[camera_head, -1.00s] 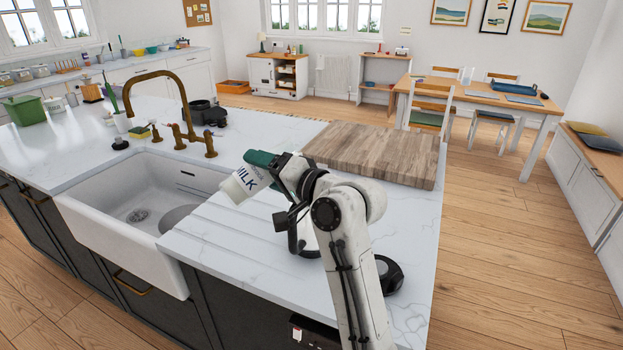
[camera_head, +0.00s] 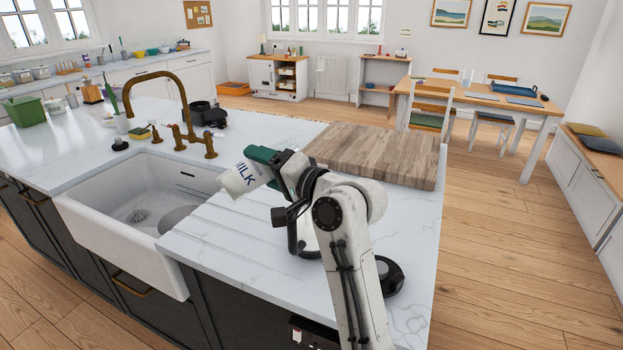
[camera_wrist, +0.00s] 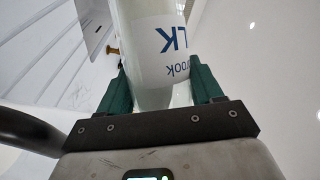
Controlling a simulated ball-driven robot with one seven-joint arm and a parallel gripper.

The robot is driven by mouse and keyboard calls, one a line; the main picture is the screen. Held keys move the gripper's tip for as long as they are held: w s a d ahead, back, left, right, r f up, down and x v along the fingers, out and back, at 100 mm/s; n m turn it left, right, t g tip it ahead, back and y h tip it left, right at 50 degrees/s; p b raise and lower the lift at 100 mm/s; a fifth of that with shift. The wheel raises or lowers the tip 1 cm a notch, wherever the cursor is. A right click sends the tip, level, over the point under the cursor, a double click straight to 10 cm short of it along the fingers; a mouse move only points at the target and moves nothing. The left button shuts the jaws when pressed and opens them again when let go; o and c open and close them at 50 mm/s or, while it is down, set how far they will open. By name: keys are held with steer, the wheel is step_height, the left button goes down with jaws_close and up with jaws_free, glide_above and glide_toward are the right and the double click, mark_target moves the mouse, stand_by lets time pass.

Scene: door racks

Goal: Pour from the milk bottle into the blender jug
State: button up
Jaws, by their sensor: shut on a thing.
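The white milk bottle (camera_head: 241,179) with blue lettering is held tilted, well over on its side, above the counter near the sink's right edge. My gripper (camera_head: 268,166) is shut on it. In the wrist view the bottle (camera_wrist: 152,45) sits between the green fingers of my gripper (camera_wrist: 163,88). The blender jug is mostly hidden behind my arm; a pale rounded part (camera_head: 309,241) beside a dark curved handle shows below my wrist, and I take it for the jug. I cannot see any milk flowing or the level in the jug.
The white sink (camera_head: 125,235) and brass tap (camera_head: 178,105) are at the left. A wooden board (camera_head: 375,154) lies behind my arm. A black round object (camera_head: 389,277) stands right of my forearm. The grooved counter (camera_head: 222,235) is clear.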

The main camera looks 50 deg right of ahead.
steer(key=shift+r, duration=0.2)
steer(key=shift+s+d+r+m+t+p, duration=0.2)
steer(key=shift+d+r+m+t+p, duration=0.2)
steer(key=shift+d+r+m, duration=0.4)
stand_by(1.8)
steer(key=shift+a+f, duration=0.1)
steer(key=shift+f, duration=0.15)
